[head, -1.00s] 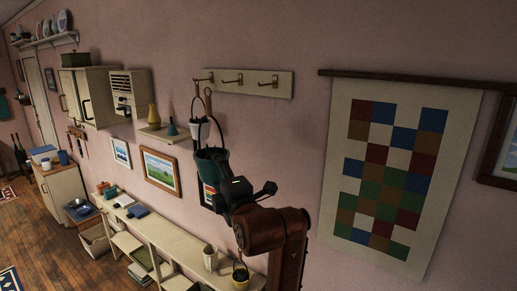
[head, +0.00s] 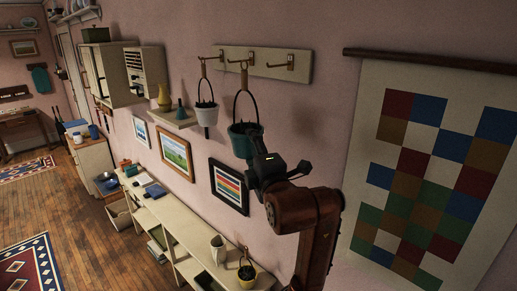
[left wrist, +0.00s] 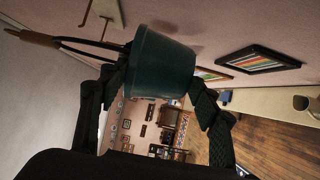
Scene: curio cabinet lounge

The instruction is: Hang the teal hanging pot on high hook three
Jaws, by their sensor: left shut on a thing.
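The teal hanging pot (head: 240,140) is upright, with its dark wire handle rising to a wooden loop. My left gripper (head: 258,162) is shut on the pot; the left wrist view shows the pot (left wrist: 160,65) between the fingers (left wrist: 152,112). The loop top overlaps the middle hook (head: 249,61) of the pale hook rail (head: 268,62); I cannot tell whether it touches. The right-hand hook (head: 288,63) is bare. A white pot (head: 206,115) hangs at the left-hand hook (head: 217,56). My right gripper is out of view.
A small shelf (head: 175,118) with a yellow vase (head: 164,98) is left of the white pot. Below are a striped picture (head: 229,187) and a long low shelf (head: 170,222) with a yellow pot (head: 247,272). A checkered hanging (head: 430,160) covers the right wall.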

